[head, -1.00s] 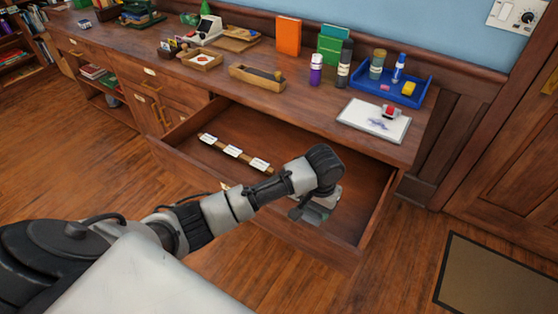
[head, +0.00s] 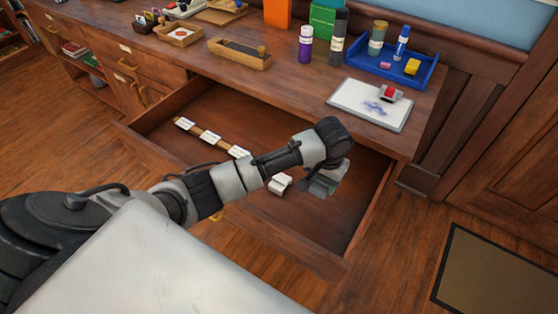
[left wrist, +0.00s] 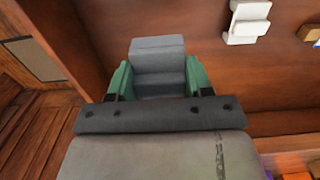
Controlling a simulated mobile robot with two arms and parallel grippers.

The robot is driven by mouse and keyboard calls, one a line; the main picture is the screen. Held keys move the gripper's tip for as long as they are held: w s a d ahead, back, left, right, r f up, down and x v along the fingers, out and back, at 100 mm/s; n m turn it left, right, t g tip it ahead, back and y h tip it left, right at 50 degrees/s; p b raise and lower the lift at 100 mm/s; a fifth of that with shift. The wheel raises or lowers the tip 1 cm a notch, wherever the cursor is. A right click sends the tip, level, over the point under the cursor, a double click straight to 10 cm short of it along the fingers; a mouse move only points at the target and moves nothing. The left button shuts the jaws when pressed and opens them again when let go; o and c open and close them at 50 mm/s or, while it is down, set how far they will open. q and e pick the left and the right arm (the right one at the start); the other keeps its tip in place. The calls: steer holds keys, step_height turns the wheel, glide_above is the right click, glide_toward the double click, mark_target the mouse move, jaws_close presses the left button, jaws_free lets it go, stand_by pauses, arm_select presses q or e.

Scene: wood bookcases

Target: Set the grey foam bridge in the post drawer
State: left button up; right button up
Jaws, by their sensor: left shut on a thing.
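The post drawer (head: 190,156) is pulled open below the counter. My left gripper (head: 322,184) is over the right part of the drawer. In the left wrist view its green fingers (left wrist: 160,82) are shut on a stepped grey block, the grey foam bridge (left wrist: 158,55). In the head view the bridge is mostly hidden by the wrist and fingers. The bridge seems to be above the drawer floor; I cannot tell how far. My right gripper is not in view.
A small white block (head: 280,184) lies in the drawer left of my gripper. A strip with white labels (head: 211,138) lies along the drawer. On the counter above are a white pad (head: 369,104), a blue tray (head: 393,75) and bottles. The drawer's right side wall is close.

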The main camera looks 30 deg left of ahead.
arm_select(q)
glide_above(317, 207)
step_height(317, 207, down, 6)
steer(key=shift+r+b, duration=0.1)
steer(key=shift+b, duration=0.3)
steer(key=shift+f, duration=0.65)
steer(key=shift+f+b, duration=0.3)
steer(key=shift+f, duration=1.1)
steer(key=shift+f, duration=0.15)
steer(key=o, duration=0.9)
steer(key=shift+r, duration=0.2)
step_height(317, 207, up, 12)
steer(key=shift+p, duration=0.85)
